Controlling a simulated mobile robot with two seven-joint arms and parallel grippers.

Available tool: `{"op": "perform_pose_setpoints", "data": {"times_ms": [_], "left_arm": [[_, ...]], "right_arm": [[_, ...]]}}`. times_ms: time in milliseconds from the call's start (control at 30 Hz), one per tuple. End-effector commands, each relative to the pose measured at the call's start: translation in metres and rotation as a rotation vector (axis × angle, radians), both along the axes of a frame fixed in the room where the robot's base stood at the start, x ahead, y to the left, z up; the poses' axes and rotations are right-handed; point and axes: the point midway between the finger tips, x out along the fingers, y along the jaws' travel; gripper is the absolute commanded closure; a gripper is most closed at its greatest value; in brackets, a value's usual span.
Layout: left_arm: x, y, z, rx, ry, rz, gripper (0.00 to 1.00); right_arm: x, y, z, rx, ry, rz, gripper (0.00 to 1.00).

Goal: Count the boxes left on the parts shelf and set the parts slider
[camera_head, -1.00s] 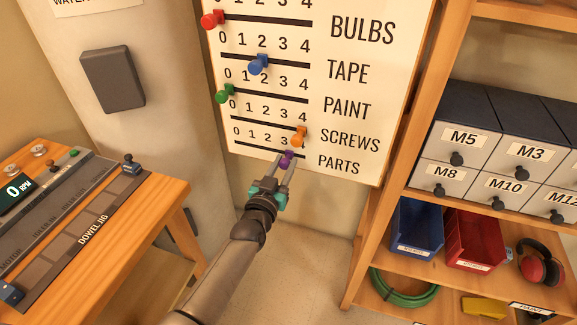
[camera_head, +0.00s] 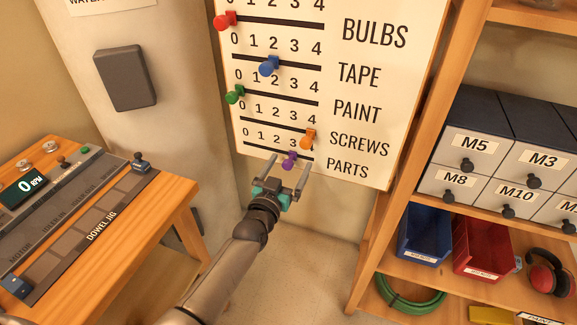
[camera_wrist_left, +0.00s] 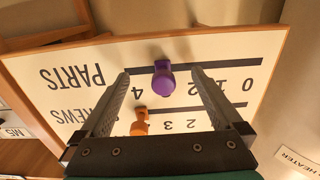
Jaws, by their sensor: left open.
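The purple parts knob (camera_head: 289,159) sits on the lowest track of the white slider board (camera_head: 350,140), beside the word PARTS. It stands at about the 3; in the left wrist view the knob (camera_wrist_left: 163,82) covers that part of the scale. My left gripper (camera_head: 288,165) is open, with one finger on each side of the knob and gaps on both sides. The spread fingers (camera_wrist_left: 160,76) also show in the left wrist view. My right gripper is out of view. I cannot see a shelf labelled for parts.
Other knobs are red (camera_head: 225,20), blue (camera_head: 269,66), green (camera_head: 235,94) and orange (camera_head: 308,139). At right, a wooden rack holds drawers (camera_head: 471,155), a blue bin (camera_head: 425,230), a red bin (camera_head: 482,247) and ear defenders (camera_head: 547,270). A workbench (camera_head: 160,205) stands left.

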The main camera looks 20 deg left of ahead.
Motion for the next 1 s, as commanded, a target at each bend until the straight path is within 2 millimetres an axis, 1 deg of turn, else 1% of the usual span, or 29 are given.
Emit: {"op": "perform_pose_setpoints", "data": {"times_ms": [400,1000], "left_arm": [[-0.009,0.000,0.000,0.000,0.002,0.000,0.00],[-0.057,0.002,0.001,0.001,0.001,0.000,0.00]], "right_arm": [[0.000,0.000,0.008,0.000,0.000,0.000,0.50],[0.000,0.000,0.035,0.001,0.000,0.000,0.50]]}}
